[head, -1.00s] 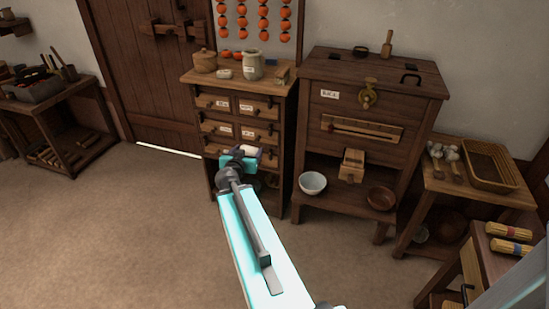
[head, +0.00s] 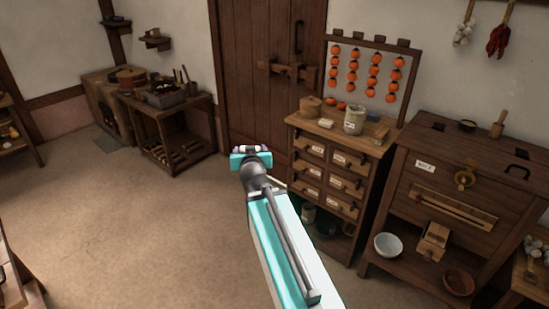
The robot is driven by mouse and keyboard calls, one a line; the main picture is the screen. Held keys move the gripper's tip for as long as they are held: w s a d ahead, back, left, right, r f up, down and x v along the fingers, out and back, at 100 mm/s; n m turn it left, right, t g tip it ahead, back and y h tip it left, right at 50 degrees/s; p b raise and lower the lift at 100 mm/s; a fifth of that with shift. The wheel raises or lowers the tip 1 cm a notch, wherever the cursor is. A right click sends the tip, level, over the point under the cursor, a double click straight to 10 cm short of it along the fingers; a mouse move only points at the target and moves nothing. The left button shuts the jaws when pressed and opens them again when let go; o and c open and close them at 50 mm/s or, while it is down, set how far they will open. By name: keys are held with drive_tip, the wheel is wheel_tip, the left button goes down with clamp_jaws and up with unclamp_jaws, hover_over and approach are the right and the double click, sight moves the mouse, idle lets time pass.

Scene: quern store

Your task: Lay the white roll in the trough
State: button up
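My gripper (head: 250,150) is near the middle of the head view, over the open floor in front of the door. A small white roll (head: 237,149) with a purplish middle shows crosswise at its tip. The gripper looks shut on it, though the fingers are mostly hidden behind the wrist. A grey, open-topped box that looks like the trough (head: 172,101) stands on a dark bench at the back left, well apart from my gripper. Several dark items and something red show in or behind it; its inside is unclear.
The dark bench (head: 155,117) has a lower slatted shelf. Left of it is a stove (head: 103,88) with a round lidded vessel (head: 131,76). A drawer chest (head: 335,160) and a sifting cabinet (head: 440,190) stand at the right. The floor at left centre is clear.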

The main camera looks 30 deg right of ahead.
drive_tip(key=w+a+r+n+y+p, duration=0.1)
drive_tip(key=a+r+n+y+p, duration=0.1)
drive_tip(key=a+r, duration=0.6)
drive_tip(key=w+a+r+n+t+y+p, duration=0.1)
drive_tip(key=a+r+n+y+p, duration=0.1)
drive_tip(key=a+r, duration=0.6)
drive_tip(key=a+y+p, duration=0.1)
drive_tip(key=a+p, duration=0.1)
drive_tip(key=a, duration=0.1)
drive_tip(key=shift+w+r+p, duration=0.3)
drive_tip(key=shift+w+r, duration=0.1)
drive_tip(key=shift+d, duration=0.15)
